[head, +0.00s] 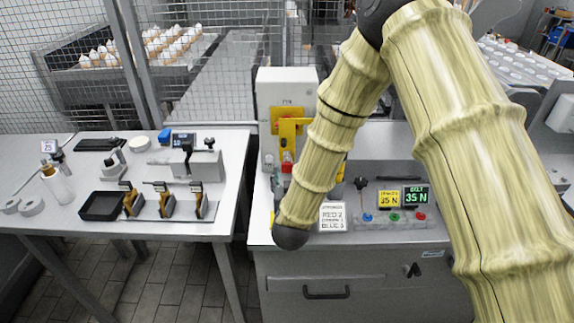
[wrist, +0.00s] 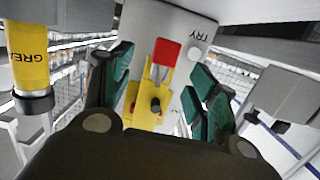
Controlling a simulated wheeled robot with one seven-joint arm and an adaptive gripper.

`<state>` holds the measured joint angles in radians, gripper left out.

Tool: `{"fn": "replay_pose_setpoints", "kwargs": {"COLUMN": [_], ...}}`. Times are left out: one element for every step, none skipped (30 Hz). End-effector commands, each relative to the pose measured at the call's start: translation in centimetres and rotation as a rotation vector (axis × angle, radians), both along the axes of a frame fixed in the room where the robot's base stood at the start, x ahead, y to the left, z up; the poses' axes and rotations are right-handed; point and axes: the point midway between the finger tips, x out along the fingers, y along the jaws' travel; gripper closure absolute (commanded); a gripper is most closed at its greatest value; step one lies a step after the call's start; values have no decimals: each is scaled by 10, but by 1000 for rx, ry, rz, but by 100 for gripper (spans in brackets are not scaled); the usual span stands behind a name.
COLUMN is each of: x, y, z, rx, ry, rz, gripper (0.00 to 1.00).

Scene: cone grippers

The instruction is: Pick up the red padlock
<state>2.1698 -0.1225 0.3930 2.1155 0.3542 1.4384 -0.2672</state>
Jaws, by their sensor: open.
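The red padlock (wrist: 166,52) shows in the wrist view as a red block with grey metal just below it, in front of a yellow bracket (wrist: 150,92). In the head view the padlock (head: 287,158) is a small red patch low on the yellow bracket (head: 288,130), at the front of a light grey box (head: 286,88). My gripper (wrist: 162,82) is open, with green-padded fingers to the left and right of the padlock in the picture. I see no contact between them.
A bench with buttons and a green display (head: 416,195) lies right of my arm. A white sign (head: 333,217) stands near its front edge. The left table (head: 130,222) holds tools and a black tray (head: 102,206). A yellow sleeve (wrist: 28,55) is at the wrist view's left.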

Motion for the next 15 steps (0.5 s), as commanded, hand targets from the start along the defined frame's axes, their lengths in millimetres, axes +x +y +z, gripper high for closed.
{"fn": "replay_pose_setpoints", "kwargs": {"x": [4,5,7,8,9,12,14,18,22,26,31,36,40,43,48], "y": [0,0,0,0,0,1,1,2,3,4,5,6,7,7,7], "z": [0,0,-1,-1,-1,-1,-2,-2,-2,-3,-4,-5,-6,-7,-8], "rx": [0,0,0,0,0,0,1,1,1,1,1,0,0,0,1], "ry": [-1,-1,-1,0,0,0,0,-1,0,0,0,0,-1,-1,0], "rz": [0,0,0,0,0,0,0,0,0,0,0,-1,-1,-1,-1], "gripper": [41,41,41,41,41,41,41,41,41,41,41,41,41,41,41]}}
